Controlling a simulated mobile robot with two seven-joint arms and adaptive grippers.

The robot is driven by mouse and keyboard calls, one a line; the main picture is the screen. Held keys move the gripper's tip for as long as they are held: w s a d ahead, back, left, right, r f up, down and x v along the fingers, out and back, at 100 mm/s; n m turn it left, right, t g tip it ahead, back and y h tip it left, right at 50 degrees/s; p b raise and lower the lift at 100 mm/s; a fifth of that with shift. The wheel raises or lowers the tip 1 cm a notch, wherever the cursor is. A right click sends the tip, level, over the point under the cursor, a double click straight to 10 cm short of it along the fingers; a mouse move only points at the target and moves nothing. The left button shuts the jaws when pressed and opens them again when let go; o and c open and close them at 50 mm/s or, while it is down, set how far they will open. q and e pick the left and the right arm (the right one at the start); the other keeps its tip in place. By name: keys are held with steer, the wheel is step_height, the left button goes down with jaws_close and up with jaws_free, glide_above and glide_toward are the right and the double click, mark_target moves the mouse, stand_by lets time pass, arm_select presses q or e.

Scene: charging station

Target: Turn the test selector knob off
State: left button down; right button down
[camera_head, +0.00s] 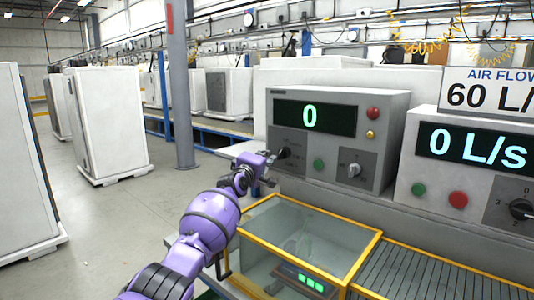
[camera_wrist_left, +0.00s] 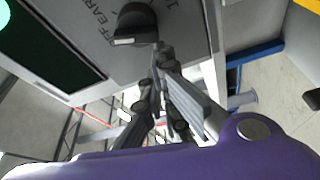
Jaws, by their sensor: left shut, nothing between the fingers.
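The test selector knob (camera_head: 284,153) is a dark knob on the left of the grey panel of a console (camera_head: 343,97) whose display reads 0. The left wrist view shows the knob (camera_wrist_left: 137,20) close up, with OFF and EARTH lettering beside it. A pale mark on its edge points toward the lower left there. My left gripper (camera_head: 270,161) is shut and empty, with its fingertips (camera_wrist_left: 160,62) right beside the knob. I cannot tell whether they touch it. My right gripper is not in view.
A second light-grey knob (camera_head: 354,169), a green button (camera_head: 319,164) and a red button (camera_head: 373,113) are on the same console. A yellow-framed clear box (camera_head: 305,238) stands below. To the right is an air flow console (camera_head: 470,160) with its own knob (camera_head: 520,209).

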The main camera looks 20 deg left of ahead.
arm_select(q)
steer(key=shift+f+n, duration=0.4)
steer(key=shift+n, duration=0.1)
steer(key=shift+d+f, duration=0.1)
stand_by(0.5)
steer(key=shift+s+p, duration=0.1)
steer(key=shift+p, duration=0.2)
stand_by(0.3)
